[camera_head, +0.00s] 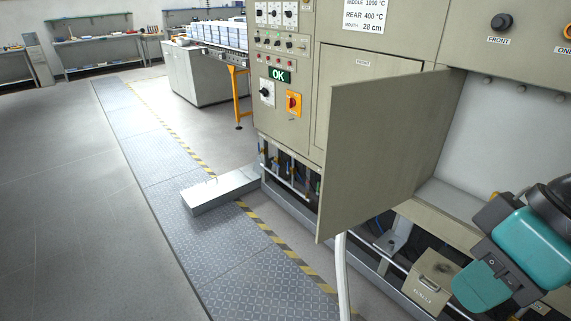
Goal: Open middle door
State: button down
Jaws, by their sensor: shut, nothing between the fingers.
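A beige door panel (385,150) stands swung out from the furnace front, its right edge at the left side of a wide opening. Through that opening a pale interior wall (520,135) shows. I cannot read a label on this door. Left of it and partly hidden behind it is a shut panel (368,68) with a small label. My teal and black arm is at the lower right, in front of the furnace and right of the swung-out door. My gripper's fingers cannot be made out.
A control panel (275,45) with knobs and a green OK display (279,75) is left of the door. Below the opening is a beige box (430,280). The floor at left is clear.

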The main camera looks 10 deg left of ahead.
aim_at(379, 131)
jog(key=u, duration=0.2)
jog(key=k, duration=0.35)
jog(key=u, duration=1.6)
jog(key=i, duration=1.4)
jog(key=z, duration=0.75)
jog(key=i, duration=0.7)
jog(key=z, duration=0.8)
